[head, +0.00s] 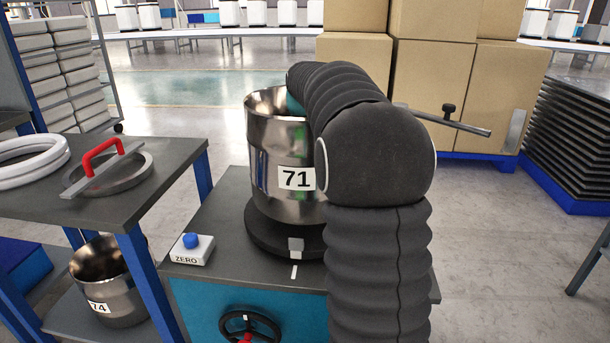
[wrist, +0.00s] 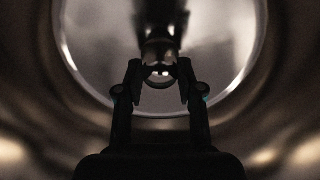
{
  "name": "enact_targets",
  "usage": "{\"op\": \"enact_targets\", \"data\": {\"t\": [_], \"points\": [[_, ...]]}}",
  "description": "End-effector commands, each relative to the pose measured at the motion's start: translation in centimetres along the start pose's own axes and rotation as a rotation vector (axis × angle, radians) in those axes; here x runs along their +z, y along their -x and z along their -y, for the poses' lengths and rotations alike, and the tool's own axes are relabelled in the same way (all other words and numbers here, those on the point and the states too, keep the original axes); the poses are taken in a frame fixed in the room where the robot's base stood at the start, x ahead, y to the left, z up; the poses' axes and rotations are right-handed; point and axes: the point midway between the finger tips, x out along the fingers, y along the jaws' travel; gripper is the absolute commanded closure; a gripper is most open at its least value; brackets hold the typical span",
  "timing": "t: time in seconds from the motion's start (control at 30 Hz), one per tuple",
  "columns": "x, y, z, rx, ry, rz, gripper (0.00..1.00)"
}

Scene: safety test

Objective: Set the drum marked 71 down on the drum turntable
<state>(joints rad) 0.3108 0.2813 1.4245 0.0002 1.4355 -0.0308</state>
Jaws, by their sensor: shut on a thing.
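The drum marked 71 (head: 270,165) is a shiny metal open pot with a white label. It is upright over the dark round drum turntable (head: 283,237) on the bench; I cannot tell whether its base touches or sits just above it. My arm reaches over the drum's rim, and my gripper is inside, hidden in the head view. In the wrist view my gripper (wrist: 160,80) points at the drum's bright bottom (wrist: 215,85), with a dim knob-like shape between its fingertips. It is shut on the drum; the exact grip point is too dark to tell.
A white ZERO box with a blue button (head: 192,248) stands left of the turntable. A lid with a red handle (head: 105,168) and white rings (head: 30,160) lie on the left table. Drum 74 (head: 108,285) is on its lower shelf. Cardboard boxes (head: 435,75) stand behind.

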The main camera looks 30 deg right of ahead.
Motion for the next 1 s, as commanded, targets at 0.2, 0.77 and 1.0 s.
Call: {"op": "enact_targets", "data": {"t": [0.2, 0.77, 1.0], "points": [[0.0, -0.7, 0.0, 0.000, 0.000, -0.002, 1.00], [0.0, -2.6, 0.0, 0.000, 0.000, -0.003, 1.00], [0.0, -3.0, 0.0, 0.000, 0.000, -0.003, 1.00]]}}
